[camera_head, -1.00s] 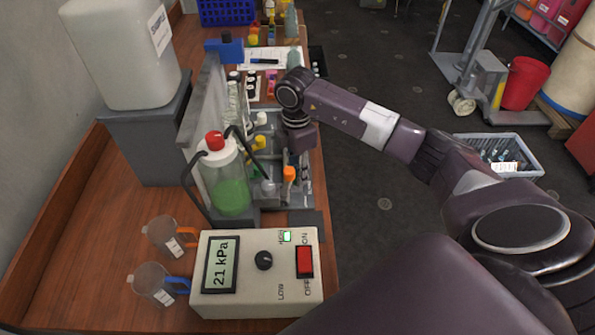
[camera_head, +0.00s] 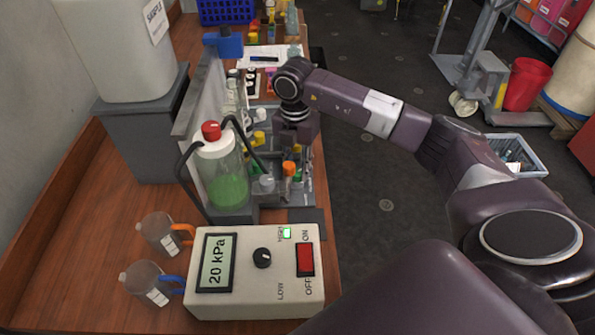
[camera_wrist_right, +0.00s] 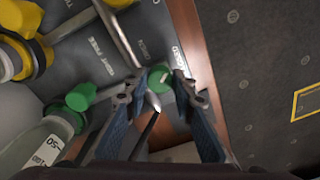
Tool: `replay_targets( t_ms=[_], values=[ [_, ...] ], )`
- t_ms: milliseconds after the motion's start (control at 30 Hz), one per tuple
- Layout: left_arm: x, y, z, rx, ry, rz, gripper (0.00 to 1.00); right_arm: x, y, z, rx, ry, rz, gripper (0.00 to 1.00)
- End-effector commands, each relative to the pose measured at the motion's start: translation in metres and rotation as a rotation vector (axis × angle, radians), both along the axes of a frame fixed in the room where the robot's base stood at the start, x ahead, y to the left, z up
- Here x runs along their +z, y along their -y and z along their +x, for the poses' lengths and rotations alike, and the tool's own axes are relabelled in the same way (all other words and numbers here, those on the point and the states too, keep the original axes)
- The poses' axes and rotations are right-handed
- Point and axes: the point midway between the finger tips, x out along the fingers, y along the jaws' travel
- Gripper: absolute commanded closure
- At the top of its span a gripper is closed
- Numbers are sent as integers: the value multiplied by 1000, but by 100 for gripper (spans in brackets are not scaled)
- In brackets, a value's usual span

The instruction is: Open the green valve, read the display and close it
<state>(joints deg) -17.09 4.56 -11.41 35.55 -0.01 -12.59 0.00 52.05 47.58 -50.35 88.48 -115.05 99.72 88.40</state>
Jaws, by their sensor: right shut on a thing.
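A green valve knob (camera_wrist_right: 159,78) shows between the fingertips of my right gripper (camera_wrist_right: 160,88) in the right wrist view, beside panel labels that seem to read "OPEN" and "CLOSED". The gripper is shut on this knob. In the head view my right gripper (camera_head: 297,128) points down over the valve rack (camera_head: 268,190), and its fingertips are hidden. The display (camera_head: 215,262) on the beige control box (camera_head: 262,300) reads 20 kPa. The red switch (camera_head: 305,259) is on the box's right side, and a green lamp (camera_head: 286,233) is lit. My left gripper is out of view.
Two jugs (camera_head: 158,235) stand left of the box. A large white container (camera_head: 110,55) is at the back left. Floor on the right is open near a grey crate (camera_head: 520,150).

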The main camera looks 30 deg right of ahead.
Motion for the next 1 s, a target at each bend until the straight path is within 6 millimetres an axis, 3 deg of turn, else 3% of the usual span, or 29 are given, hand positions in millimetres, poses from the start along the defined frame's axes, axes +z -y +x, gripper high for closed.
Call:
replay_targets(
  t_ms=[600, 1000],
  values=[
    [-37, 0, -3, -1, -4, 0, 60, 0, -1, 3, 580, 8, -1, 100],
    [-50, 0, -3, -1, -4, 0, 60, 2, -1, 2, 853, 7, -1, 100]
  ],
)
